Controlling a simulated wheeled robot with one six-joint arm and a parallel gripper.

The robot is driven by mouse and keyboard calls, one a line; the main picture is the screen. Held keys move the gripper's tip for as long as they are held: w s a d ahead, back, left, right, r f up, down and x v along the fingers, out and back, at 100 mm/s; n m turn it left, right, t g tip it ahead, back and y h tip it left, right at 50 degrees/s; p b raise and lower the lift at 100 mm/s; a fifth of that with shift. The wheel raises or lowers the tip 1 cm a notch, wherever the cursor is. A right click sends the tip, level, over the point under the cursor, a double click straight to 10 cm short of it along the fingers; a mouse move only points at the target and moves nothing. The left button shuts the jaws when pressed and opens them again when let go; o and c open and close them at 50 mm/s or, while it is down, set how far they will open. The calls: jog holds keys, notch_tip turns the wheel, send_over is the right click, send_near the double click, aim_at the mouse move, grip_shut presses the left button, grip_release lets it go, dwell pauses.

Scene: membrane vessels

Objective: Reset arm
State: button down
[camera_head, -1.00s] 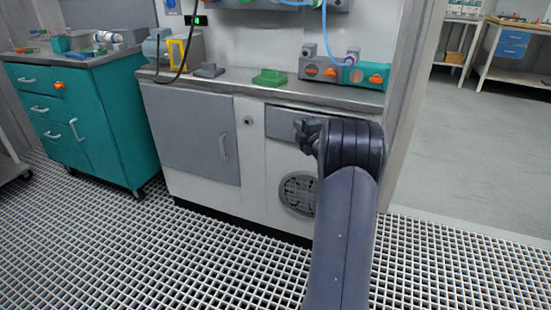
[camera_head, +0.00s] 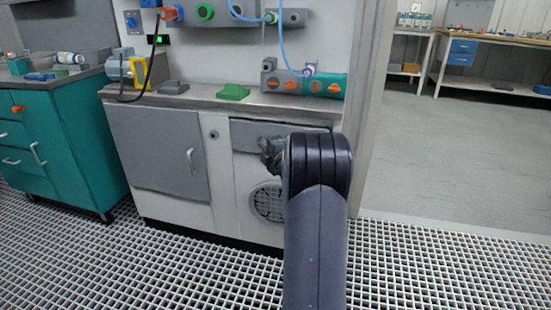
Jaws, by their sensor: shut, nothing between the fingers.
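My arm rises from the bottom edge, right of centre, and bends over at a dark joint. My gripper (camera_head: 268,151) shows as a small dark shape to the left of that joint, in front of the grey drawer of the white cabinet (camera_head: 222,190). It is shut and empty. The joint hides part of it, and the fingertips are hard to make out. It appears below the front edge of the counter (camera_head: 210,101).
On the counter are a green block (camera_head: 233,92), a grey block (camera_head: 173,87) and a grey-and-teal valve unit (camera_head: 304,83). A black cable and blue tubes hang above it. A teal cabinet (camera_head: 75,150) stands left. Floor at right is open.

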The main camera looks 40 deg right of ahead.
jog(key=s+a+p, duration=0.1)
jog(key=s, duration=0.6)
